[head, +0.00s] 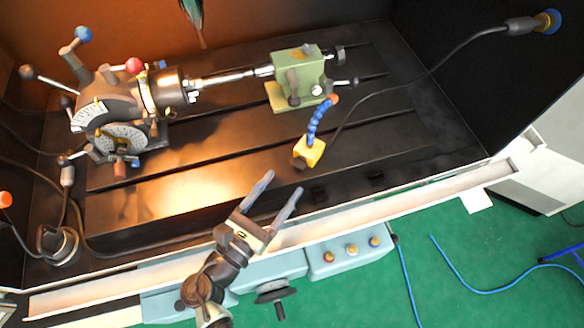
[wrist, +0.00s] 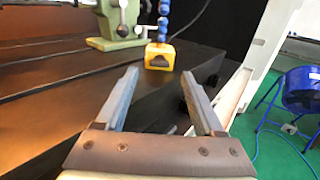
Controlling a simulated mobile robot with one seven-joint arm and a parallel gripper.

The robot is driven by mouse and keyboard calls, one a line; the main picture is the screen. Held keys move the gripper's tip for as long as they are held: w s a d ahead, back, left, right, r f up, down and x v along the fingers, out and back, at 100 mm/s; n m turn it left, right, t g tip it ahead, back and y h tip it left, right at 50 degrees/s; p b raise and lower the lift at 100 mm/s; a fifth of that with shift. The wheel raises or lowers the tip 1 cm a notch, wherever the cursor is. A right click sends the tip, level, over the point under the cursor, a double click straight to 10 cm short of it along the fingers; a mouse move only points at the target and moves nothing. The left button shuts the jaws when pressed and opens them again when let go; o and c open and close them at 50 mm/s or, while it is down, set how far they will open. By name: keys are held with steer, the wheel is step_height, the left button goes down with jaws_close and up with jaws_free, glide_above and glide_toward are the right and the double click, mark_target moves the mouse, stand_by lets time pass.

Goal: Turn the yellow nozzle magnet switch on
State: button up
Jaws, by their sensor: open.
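The yellow magnet base (head: 309,153) stands on the dark slotted machine table, with a blue segmented nozzle hose (head: 318,122) rising from it to an orange tip. In the wrist view the yellow base (wrist: 159,57) shows ahead of the fingers, with a dark switch (wrist: 158,61) on its facing side. The switch's position is too small to tell. My gripper (head: 281,189) is open and empty, in front of the table's near edge. It is apart from the base, which lies up and to the right of the fingertips in the head view.
A green tailstock (head: 297,75) stands behind the base, and the indexing chuck (head: 168,92) is at the left. A black cable (head: 393,88) runs behind the nozzle. A pale rail (head: 400,207) edges the machine. The table left of the base is clear.

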mark_target(296, 167)
steer(key=x, duration=0.5)
steer(key=shift+a, duration=0.1)
jaws_close()
